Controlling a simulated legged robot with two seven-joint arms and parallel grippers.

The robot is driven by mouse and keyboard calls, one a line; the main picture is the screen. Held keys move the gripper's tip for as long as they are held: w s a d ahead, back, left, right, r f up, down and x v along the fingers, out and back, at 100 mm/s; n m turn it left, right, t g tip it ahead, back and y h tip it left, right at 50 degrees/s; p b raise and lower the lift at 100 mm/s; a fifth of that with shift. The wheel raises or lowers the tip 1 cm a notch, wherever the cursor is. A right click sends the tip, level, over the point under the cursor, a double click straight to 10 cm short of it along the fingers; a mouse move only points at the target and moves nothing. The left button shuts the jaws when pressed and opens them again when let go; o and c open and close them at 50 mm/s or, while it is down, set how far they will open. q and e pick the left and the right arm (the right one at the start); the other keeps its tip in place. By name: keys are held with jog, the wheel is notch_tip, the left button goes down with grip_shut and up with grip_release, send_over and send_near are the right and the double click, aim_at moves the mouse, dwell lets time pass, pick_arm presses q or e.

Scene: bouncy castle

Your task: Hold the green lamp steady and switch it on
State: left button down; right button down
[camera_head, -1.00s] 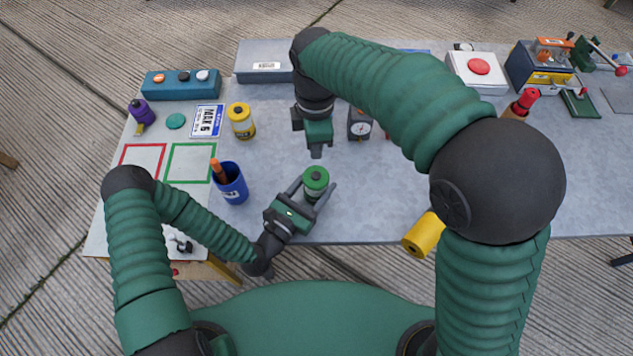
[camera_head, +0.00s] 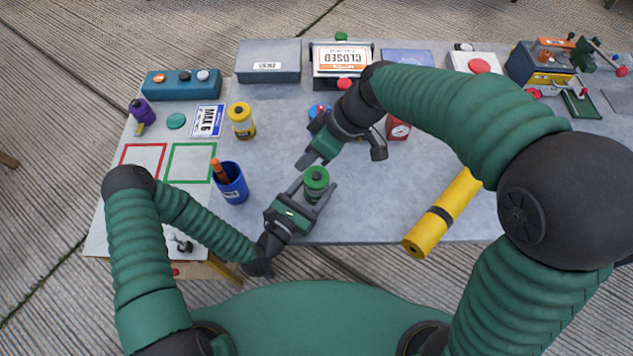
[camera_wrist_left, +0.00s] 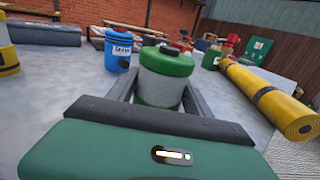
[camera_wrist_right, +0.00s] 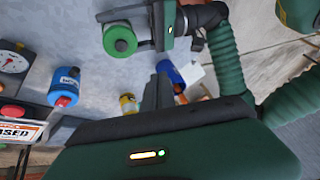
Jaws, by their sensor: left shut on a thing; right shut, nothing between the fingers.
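The green lamp (camera_head: 316,178) stands upright near the table's front edge, with a green top, a whitish body and a small dark knob on top. It also shows in the left wrist view (camera_wrist_left: 165,75) and the right wrist view (camera_wrist_right: 120,40). I see no clear glow on it. My left gripper (camera_head: 313,190) is shut on the lamp, one finger on each side of its body. My right gripper (camera_head: 303,164) is shut and empty, just behind the lamp in the head view, apart from it. The lamp's lower part is partly hidden by my left gripper.
A blue cup (camera_head: 231,186) with an orange-handled item stands left of the lamp. A yellow roll (camera_head: 455,200) lies to the right. A red dial device (camera_head: 398,128) and a "CLOSED" sign (camera_head: 342,62) are behind my right gripper. Table between lamp and roll is clear.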

aim_at(321, 178)
pick_arm(q)
jog(key=shift+d, duration=0.1)
pick_arm(e)
jog(key=w+d+r+m+t+y, duration=0.1)
jog(key=w+d+m+t+y, duration=0.2)
jog(key=m, duration=0.5)
jog(key=shift+t+h, duration=0.3)
jog(key=shift+t, duration=0.2)
jog(key=f, duration=0.8)
jog(key=shift+s+f, duration=0.25)
jog(key=shift+f, duration=0.1)
dwell(0.5)
jog(key=shift+d+f, duration=0.1)
jog(key=shift+f, duration=0.25)
dwell(0.4)
jog(key=shift+s+r, duration=0.1)
jog(key=shift+r, duration=0.35)
